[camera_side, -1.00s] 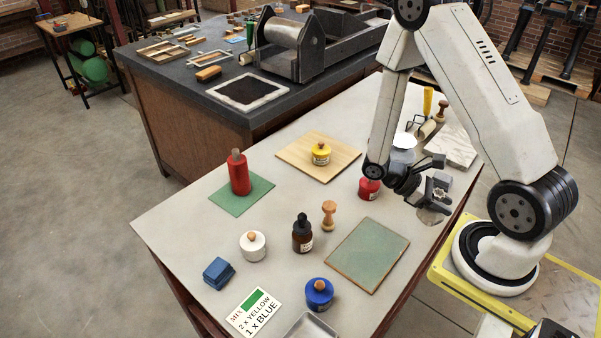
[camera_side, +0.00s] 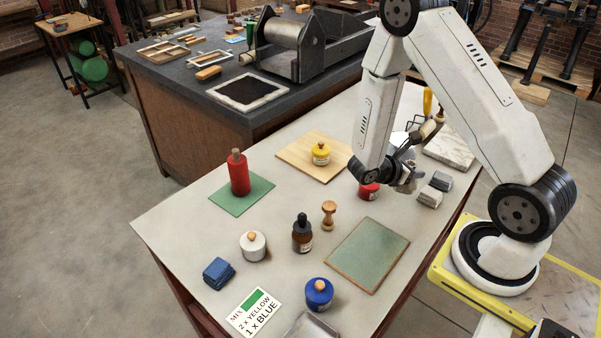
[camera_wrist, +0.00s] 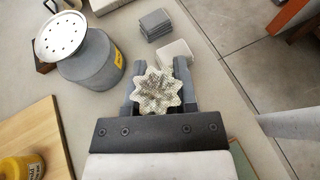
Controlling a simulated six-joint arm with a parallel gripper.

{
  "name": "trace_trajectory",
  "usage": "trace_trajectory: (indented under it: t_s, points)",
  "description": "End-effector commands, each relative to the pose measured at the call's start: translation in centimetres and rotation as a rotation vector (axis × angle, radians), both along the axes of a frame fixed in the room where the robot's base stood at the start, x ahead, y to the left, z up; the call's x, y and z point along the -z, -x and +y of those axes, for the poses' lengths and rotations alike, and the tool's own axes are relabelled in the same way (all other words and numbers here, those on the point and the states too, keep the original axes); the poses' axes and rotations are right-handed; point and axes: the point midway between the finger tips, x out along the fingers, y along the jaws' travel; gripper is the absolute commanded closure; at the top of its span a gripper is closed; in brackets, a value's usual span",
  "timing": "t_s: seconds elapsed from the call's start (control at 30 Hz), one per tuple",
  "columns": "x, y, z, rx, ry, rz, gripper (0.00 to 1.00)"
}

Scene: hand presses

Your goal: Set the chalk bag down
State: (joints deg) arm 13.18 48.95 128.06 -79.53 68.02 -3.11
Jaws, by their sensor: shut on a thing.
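The chalk bag (camera_wrist: 157,92) shows from above in the wrist view as a pale, speckled bundle with a scalloped edge. It sits between the two fingers of my gripper (camera_wrist: 158,95), which is shut on it. In the side view my gripper (camera_side: 408,177) is over the right part of the table, right beside the red ink pot (camera_side: 369,190). There the bag is mostly hidden by my wrist, and I cannot tell whether its underside touches the table.
A grey can with a perforated lid (camera_wrist: 90,60) stands left of my gripper. A grey stack (camera_wrist: 155,24) and a pale block (camera_wrist: 176,54) lie beyond the bag. A wooden board (camera_wrist: 35,145) with a yellow pot (camera_wrist: 20,167) is at lower left. Bare tabletop shows at right.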

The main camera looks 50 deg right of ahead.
Motion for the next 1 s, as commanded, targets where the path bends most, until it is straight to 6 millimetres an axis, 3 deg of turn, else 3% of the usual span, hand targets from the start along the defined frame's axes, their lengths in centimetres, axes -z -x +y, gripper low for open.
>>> trace_trajectory:
  t_s: [0.27,0.7,1.0]
  points:
    - [0.6,0.0,0.0,-0.001,0.0,0.003,1.0]
    - [4.2,0.0,0.0,0.0,0.0,0.002,1.0]
    - [4.6,0.0,0.0,0.001,0.0,0.002,1.0]
